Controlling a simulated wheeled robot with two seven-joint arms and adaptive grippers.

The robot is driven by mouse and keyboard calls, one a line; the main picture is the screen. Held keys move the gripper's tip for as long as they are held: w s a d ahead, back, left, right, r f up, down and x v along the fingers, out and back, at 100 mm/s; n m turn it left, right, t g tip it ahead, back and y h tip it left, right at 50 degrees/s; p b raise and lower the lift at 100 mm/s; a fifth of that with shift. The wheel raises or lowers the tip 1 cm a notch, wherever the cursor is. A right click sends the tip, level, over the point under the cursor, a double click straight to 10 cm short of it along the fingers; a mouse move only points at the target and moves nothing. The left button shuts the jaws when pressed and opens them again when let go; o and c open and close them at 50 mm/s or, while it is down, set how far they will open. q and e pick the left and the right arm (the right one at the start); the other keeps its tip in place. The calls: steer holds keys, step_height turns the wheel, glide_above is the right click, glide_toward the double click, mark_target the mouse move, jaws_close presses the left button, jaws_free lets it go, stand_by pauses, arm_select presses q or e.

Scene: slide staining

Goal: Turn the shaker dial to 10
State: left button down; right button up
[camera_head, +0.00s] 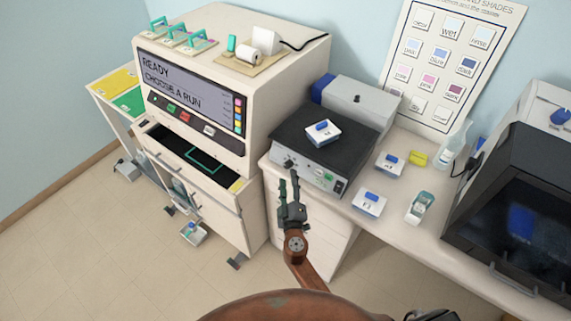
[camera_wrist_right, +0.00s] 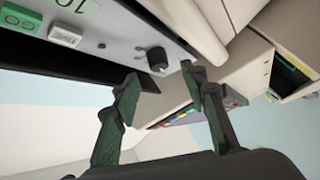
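The shaker (camera_head: 318,146) is a grey box with a black top, standing at the left end of the bench. Its dial (camera_head: 290,163) is a small dark knob on the front panel. In the right wrist view the dial (camera_wrist_right: 157,58) shows between and just beyond my fingertips, with no clear contact. A green readout (camera_wrist_right: 77,8) is partly cut off at the top edge and looks upside down; digits like a 1 and a 0 show. My right gripper (camera_head: 289,185) is open and empty in front of the panel; it also shows in the right wrist view (camera_wrist_right: 161,76). My left gripper is not in view.
A green button (camera_wrist_right: 20,17) and a white one (camera_wrist_right: 66,34) are beside the dial.

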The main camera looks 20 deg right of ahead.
mark_target(288, 168)
steer(key=x, duration=0.4)
steer(key=shift+d+r, duration=0.1)
steer(key=shift+d, duration=0.05)
steer(key=shift+x, duration=0.85)
steer(key=c, duration=1)
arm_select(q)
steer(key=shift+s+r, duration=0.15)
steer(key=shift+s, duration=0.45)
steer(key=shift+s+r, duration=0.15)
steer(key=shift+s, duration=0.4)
arm_select(e)
jaws_close()
